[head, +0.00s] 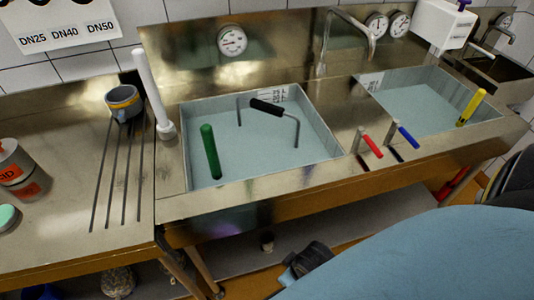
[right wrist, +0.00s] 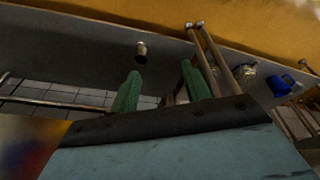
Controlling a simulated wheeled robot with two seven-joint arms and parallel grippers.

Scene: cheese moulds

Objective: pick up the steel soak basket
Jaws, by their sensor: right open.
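A bent steel handle with a black grip (head: 266,107) rises from the water in the left basin (head: 325,150). I take it as the handle of the steel soak basket; the basket's body cannot be made out under the water. My right gripper is open and empty in the right wrist view (right wrist: 160,92), its two green fingers apart. It is low, in front of the shelf under the sink, well below and apart from the handle. My left gripper is not in view.
A green rod (head: 211,152) and a white upright tube (head: 152,95) stand left of the handle. Red (head: 371,146) and blue (head: 407,135) levers sit between the basins. A small can (head: 267,242) stands on the lower shelf. The sink's front edge (head: 340,184) lies above my right gripper.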

